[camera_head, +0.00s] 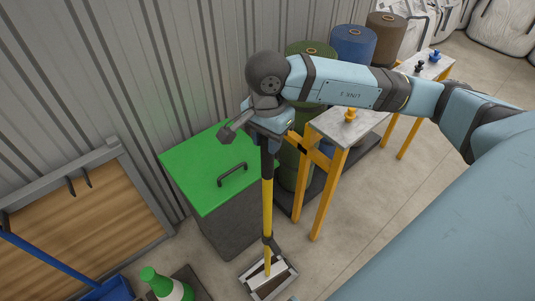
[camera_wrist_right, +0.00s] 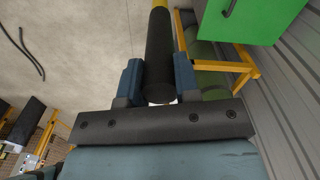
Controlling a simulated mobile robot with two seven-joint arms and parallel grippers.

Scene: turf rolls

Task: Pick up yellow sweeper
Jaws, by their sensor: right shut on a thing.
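The yellow sweeper (camera_head: 267,205) stands nearly upright in the head view, with a black upper grip, a yellow pole and a head low down by a grey-framed tray (camera_head: 284,286). I cannot tell whether its head touches the tray or the floor. My right gripper (camera_head: 268,133) is shut around the black grip near its top end. In the right wrist view the black grip (camera_wrist_right: 160,52) lies between the two blue fingers of the right gripper (camera_wrist_right: 158,82). My left gripper is not in view.
A grey bin with a green lid (camera_head: 205,185) stands left of the pole. A small table with yellow legs (camera_head: 325,190) stands close on the right. A green and white bottle (camera_head: 165,285) and a blue dustpan-like thing (camera_head: 110,290) are at the lower left. Floor is open at the right.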

